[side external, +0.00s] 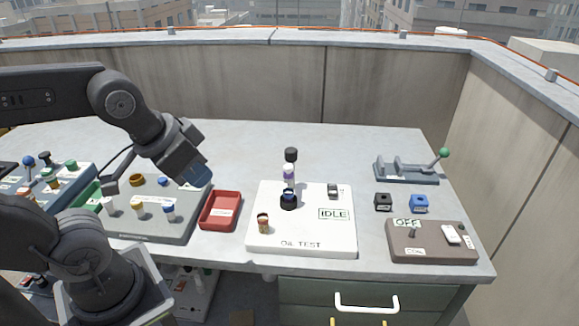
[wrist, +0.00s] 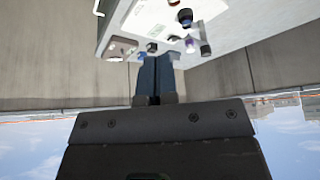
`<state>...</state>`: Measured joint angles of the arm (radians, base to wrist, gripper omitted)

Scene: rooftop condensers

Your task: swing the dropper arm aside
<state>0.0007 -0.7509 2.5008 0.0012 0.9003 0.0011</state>
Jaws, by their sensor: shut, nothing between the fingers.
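A red tray (side external: 221,211) lies just right of the plate. A brown switch box (side external: 432,243) and a green-knobbed lever stand (side external: 405,172) are at right. The back of the table is clear.

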